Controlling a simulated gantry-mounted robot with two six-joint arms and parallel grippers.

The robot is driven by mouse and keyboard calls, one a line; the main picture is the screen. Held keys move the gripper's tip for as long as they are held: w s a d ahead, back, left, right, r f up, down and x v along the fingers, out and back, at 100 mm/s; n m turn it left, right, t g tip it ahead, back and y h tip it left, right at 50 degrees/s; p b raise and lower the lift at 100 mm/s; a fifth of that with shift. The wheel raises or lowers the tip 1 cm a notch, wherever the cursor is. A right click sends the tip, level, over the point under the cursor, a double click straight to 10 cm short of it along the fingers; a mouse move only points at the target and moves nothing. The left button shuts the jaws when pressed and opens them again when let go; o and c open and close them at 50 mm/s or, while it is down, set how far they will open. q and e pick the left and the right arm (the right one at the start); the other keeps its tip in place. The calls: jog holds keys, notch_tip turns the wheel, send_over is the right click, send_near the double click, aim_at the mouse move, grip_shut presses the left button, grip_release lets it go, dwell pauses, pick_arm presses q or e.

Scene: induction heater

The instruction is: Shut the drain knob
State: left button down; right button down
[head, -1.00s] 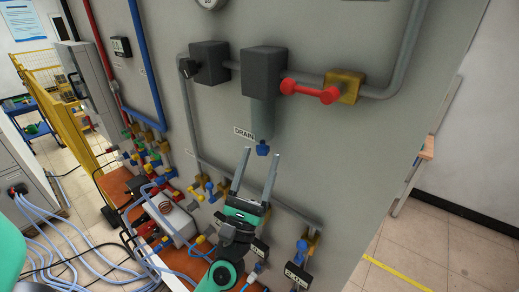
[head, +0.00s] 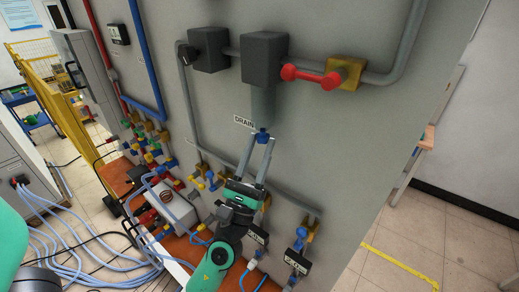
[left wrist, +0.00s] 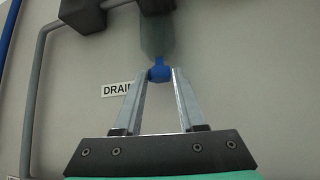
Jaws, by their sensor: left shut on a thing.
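The drain knob (head: 262,134) is a small blue knob under a grey cylinder (head: 263,103) on the grey panel, right of the DRAIN label (head: 244,121). It also shows in the left wrist view (left wrist: 159,74), between the fingertips. My left gripper (head: 260,141) reaches up from below, and its two long metal fingers are shut on the knob; in the left wrist view the fingertips (left wrist: 159,77) touch its two sides. My right gripper is not in view.
A red-handled valve (head: 310,77) on a yellow fitting sits above right of the knob. Grey pipes (head: 187,105) run along the panel. Several blue and yellow valves (head: 210,182) and hoses crowd the lower left. The panel right of the knob is bare.

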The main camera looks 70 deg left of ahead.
pick_arm(q)
jog(key=m+t+h, duration=0.1)
jog(key=h, duration=0.1)
jog(key=m+t+h+b, duration=0.1)
jog(key=t+h, duration=0.1)
jog(key=h, duration=0.1)
jog(key=shift+s+a+m+t, duration=0.1)
jog(key=shift+a+m+t, duration=0.05)
jog(key=shift+m+t, duration=0.15)
jog(key=shift+c, duration=2.4)
grip_release()
